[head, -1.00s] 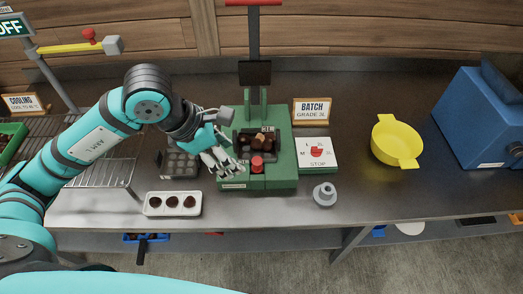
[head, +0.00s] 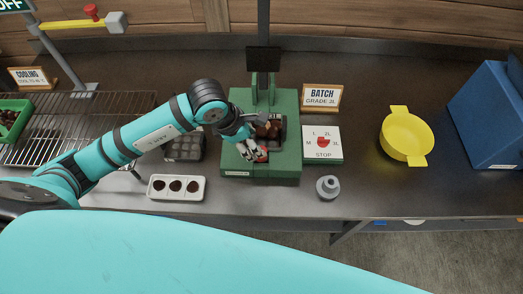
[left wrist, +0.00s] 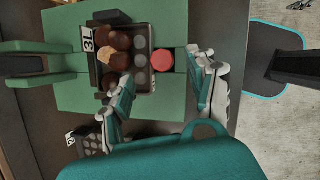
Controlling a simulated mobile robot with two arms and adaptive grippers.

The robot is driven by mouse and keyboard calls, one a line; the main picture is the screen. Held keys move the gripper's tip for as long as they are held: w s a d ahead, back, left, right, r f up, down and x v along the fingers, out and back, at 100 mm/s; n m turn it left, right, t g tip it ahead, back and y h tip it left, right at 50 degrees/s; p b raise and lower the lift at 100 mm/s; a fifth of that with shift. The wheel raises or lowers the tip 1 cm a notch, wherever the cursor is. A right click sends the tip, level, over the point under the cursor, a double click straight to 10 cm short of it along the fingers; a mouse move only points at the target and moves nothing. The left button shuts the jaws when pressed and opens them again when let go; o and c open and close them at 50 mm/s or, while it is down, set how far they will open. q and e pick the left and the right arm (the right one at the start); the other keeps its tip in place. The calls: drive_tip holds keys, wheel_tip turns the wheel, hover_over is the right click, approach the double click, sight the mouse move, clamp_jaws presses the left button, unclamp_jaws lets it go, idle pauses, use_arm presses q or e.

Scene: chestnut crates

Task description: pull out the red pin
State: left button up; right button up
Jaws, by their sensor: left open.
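The red pin (head: 262,155) is a short round red knob at the front of the green machine (head: 289,169), mostly hidden by my left gripper in the head view. In the left wrist view the red pin (left wrist: 163,59) shows from above, beside a dark tray (left wrist: 144,85) holding brown chestnuts, with a 3L label (left wrist: 88,40). My left gripper (head: 255,151) is over the front of the machine. In the left wrist view the left gripper (left wrist: 164,68) is open, its fingers on either side of the red pin. I cannot tell whether they touch it. My right gripper is not in view.
A dial plate (head: 334,153) and a grey knob-shaped piece (head: 328,188) stand right of the machine, with a yellow pan (head: 407,137) and blue box (head: 492,115) beyond. A white tray (head: 177,197) with three dark pieces and a wire rack (head: 95,110) are at left.

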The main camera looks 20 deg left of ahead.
use_arm(q)
drive_tip(key=p+x, duration=0.2)
drive_tip(key=x, duration=0.2)
drive_tip(key=shift+d+f, duration=0.1)
drive_tip(key=shift+f, duration=0.2)
drive_tip(key=shift+w+d+f, duration=0.1)
drive_tip(key=shift+d+f, duration=0.05)
drive_tip(key=shift+f, duration=0.35)
clamp_jaws()
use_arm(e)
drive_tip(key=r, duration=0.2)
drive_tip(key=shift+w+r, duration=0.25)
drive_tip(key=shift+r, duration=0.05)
